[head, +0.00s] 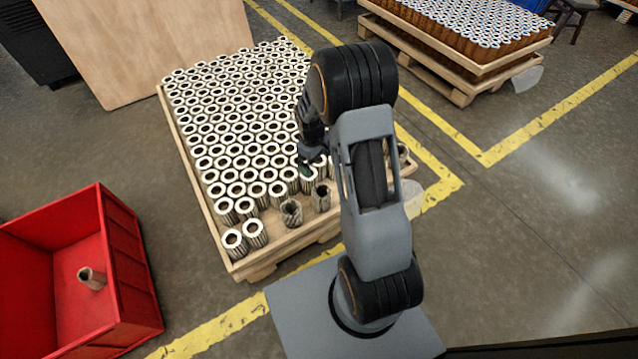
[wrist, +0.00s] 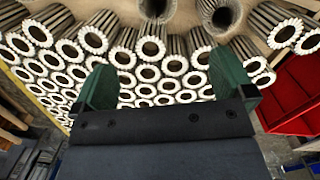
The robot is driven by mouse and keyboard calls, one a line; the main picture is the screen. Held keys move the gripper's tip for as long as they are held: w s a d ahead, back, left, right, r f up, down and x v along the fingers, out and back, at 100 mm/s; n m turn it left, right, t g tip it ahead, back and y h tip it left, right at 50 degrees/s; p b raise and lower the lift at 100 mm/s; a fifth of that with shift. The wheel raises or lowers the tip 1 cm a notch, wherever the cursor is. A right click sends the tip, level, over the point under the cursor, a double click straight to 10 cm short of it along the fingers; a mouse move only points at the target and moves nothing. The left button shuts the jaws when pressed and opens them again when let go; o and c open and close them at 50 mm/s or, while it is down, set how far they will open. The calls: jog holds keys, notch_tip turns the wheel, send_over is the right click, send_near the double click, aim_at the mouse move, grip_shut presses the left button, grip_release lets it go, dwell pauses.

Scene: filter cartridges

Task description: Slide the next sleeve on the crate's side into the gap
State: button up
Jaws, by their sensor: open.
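Upright pleated filter sleeves with white ring tops (head: 245,130) stand packed on a wooden pallet tray (head: 190,190). In the front row two white-topped sleeves (head: 243,237) stand at the crate's end. A bare gap of tray separates them from two darker sleeves without white rims (head: 291,213) (head: 320,198). In the wrist view the darker pair (wrist: 218,16) is at the top and the white-topped pair (wrist: 285,34) at the upper right. My gripper (head: 306,172) is over the front rows, open, its green fingers apart in the wrist view (wrist: 165,85); it holds nothing.
A red crate (head: 130,265) stands on the floor at the left, with one dull sleeve (head: 92,278) inside; it also shows in the wrist view (wrist: 290,95). A wooden board (head: 145,45) stands behind. Another loaded pallet (head: 455,80) is at the back right. The right floor is clear.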

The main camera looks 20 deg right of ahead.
jog(key=b, duration=0.2)
send_over(322, 195)
jog(key=a, duration=0.2)
notch_tip(322, 195, down, 7)
jog(key=shift+s+r+n, duration=0.2)
jog(key=shift+s+n, duration=0.1)
jog(key=shift+s, duration=0.05)
jog(key=f+b, duration=0.1)
jog(key=f, duration=0.3)
jog(key=s+f+b, duration=0.1)
jog(key=f+b, duration=0.1)
jog(key=f, duration=0.3)
jog(key=d+f+b, duration=0.1)
jog(key=f, duration=0.3)
jog(key=shift+s+f, duration=0.25)
jog(key=shift+f, duration=0.1)
jog(key=shift+c, duration=0.5)
jog(key=c, duration=0.8)
